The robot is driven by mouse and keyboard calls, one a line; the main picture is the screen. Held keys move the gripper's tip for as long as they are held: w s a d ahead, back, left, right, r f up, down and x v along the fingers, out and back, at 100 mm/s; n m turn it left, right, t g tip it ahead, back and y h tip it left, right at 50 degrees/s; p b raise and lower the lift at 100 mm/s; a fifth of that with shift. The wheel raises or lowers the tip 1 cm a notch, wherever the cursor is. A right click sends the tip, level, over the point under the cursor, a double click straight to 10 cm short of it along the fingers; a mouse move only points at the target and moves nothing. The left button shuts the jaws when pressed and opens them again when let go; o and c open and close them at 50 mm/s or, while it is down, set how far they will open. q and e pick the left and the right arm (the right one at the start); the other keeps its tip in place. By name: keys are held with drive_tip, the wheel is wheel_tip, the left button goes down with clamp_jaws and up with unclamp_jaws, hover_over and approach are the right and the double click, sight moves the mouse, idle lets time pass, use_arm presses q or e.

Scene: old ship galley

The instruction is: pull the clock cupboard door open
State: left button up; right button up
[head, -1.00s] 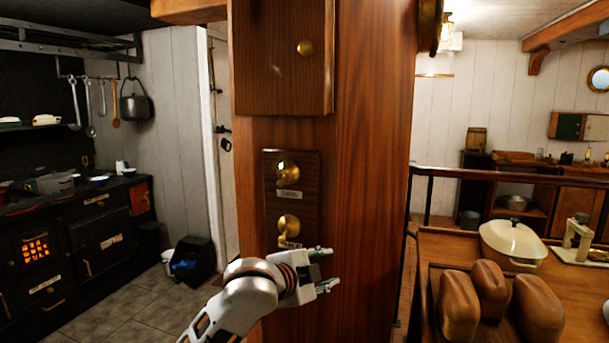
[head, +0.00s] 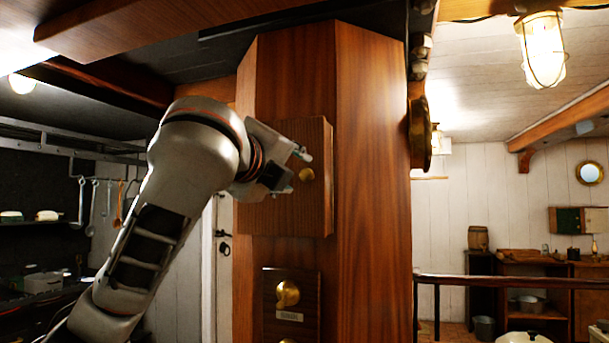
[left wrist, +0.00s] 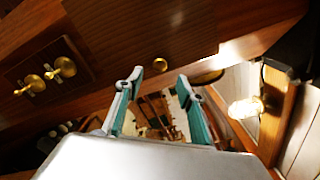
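The clock cupboard (head: 318,205) is a brown wooden box on the front of a wide wooden post. Its door looks shut and bears a small round brass knob (head: 307,174). My left gripper (head: 298,172) is at the knob, coming in from the left and covering part of the door. In the left wrist view, the left gripper's teal-padded fingers (left wrist: 160,82) are spread apart. My right gripper is not in view.
Below the cupboard, a dark panel with brass knobs (head: 287,294) is fixed to the post (head: 372,180). A round brass fitting (head: 420,133) juts from the post's right side. Ceiling beams (head: 130,25) hang above my left arm. A rail (head: 500,282) runs at right.

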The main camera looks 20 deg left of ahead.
sight(305, 175)
use_arm(q)
drive_tip(key=w+p, duration=0.1)
drive_tip(key=w, duration=0.5)
drive_tip(key=shift+d+p, duration=0.1)
drive_tip(key=shift+p, duration=0.2)
drive_tip(key=shift+w, duration=0.8)
drive_tip(key=c, duration=0.9)
clamp_jaws()
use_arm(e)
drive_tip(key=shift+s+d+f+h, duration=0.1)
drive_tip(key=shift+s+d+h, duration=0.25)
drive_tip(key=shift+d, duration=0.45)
